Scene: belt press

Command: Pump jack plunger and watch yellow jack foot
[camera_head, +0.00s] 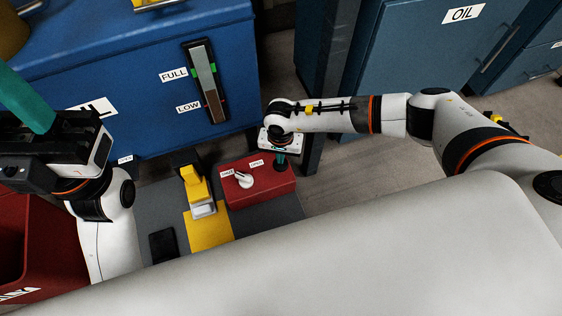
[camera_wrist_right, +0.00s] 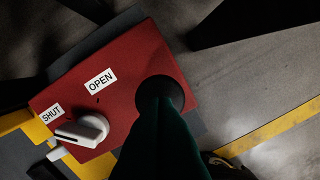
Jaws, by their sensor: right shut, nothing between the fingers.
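The red jack box (camera_head: 262,190) stands on the floor mat, with a white valve knob (camera_head: 243,180) on top between SHUT and OPEN labels. In the right wrist view, the knob (camera_wrist_right: 85,131) has its handle toward the SHUT side. My right gripper (camera_head: 279,162) is shut, pointing down at the box's far right part. Its teal fingers (camera_wrist_right: 162,140) are over or against a dark round plunger top (camera_wrist_right: 158,88), mostly hidden; contact is unclear. The yellow jack foot (camera_head: 195,184) stands left of the box, near a pale grey block (camera_head: 203,210). My left gripper (camera_head: 25,100) shows teal fingers raised at the left.
A blue tank (camera_head: 150,105) with a FULL/LOW sight gauge (camera_head: 204,82) stands behind. A blue OIL cabinet (camera_head: 430,60) is at the right back. A red bin (camera_head: 40,235) is at the left. A black flat piece (camera_head: 163,246) lies on the mat.

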